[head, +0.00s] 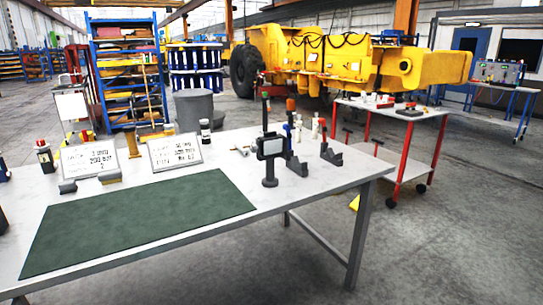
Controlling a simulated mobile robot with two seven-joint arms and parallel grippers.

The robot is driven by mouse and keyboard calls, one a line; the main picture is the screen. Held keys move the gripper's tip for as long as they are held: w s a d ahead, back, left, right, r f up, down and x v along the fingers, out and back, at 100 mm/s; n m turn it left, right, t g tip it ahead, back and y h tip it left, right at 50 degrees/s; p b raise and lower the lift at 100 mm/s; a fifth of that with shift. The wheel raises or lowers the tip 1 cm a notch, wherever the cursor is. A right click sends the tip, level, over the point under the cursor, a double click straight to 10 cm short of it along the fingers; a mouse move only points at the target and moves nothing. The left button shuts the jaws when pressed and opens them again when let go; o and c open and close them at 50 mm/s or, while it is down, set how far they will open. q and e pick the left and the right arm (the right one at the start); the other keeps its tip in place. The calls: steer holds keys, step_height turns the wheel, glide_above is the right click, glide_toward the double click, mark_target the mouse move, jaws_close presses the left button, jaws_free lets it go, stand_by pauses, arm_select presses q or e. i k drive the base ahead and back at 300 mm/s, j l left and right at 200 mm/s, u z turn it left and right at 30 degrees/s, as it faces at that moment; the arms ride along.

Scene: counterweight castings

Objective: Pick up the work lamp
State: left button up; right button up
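What looks like the work lamp (270,148) stands upright on the grey workbench (300,192), just past the right end of the green mat. It has a dark square head with a pale face, on a short dark post with a round foot. Dark clamp-like tools with upright handles stand close behind it and to its right, and the head overlaps part of them in the picture. Neither of my grippers shows in the head view.
A green mat (135,222) lies bare along the bench front. Two sign plates (175,152) and several small bottles stand behind it. Clamp tools (330,150) crowd the lamp's right. A red-legged cart (395,112) stands beyond the bench's right end, with open floor around.

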mark_target(270, 182)
steer(key=i+j, duration=0.55)
steer(key=j, duration=0.25)
steer(key=i+j+z, duration=0.1)
steer(key=i+j, duration=0.2)
steer(key=j, duration=0.1)
